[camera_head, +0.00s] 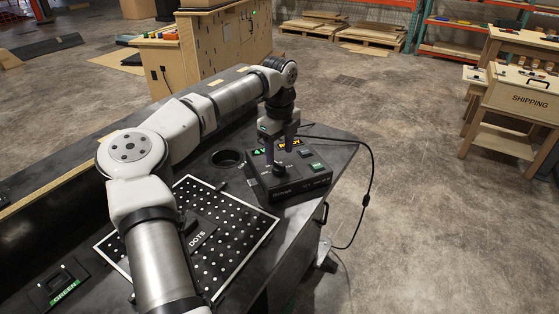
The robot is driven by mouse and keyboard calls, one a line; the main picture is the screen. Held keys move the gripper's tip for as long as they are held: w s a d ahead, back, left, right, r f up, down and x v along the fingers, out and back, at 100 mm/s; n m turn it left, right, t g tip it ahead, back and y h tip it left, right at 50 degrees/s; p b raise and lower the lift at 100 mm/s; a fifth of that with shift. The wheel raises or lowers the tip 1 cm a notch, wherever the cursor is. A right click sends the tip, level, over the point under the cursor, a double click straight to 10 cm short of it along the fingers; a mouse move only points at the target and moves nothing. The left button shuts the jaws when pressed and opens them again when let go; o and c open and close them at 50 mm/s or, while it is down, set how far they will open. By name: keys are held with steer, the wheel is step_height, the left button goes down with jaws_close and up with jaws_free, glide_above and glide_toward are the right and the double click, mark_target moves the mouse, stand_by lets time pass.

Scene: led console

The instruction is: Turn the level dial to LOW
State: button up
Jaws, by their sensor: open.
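The led console (292,185) is a dark box near the right end of the dark table. A dark round knob, which looks like the level dial (279,169), stands on the left of the console's top. My gripper (280,156) points down over the console, with its open fingers right at or just above this knob. I cannot tell whether they touch it. The dial's markings and pointer are too small to read.
A dotted black board (215,240) lies on the table left of the console, under my arm. A round hole (227,157) is in the tabletop behind it. A black cable (371,175) loops off the table's right edge. A green-labelled plate (63,290) is at lower left.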

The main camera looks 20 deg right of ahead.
mark_target(280, 164)
step_height(280, 164, up, 10)
stand_by(0.3)
steer(key=shift+f, duration=0.15)
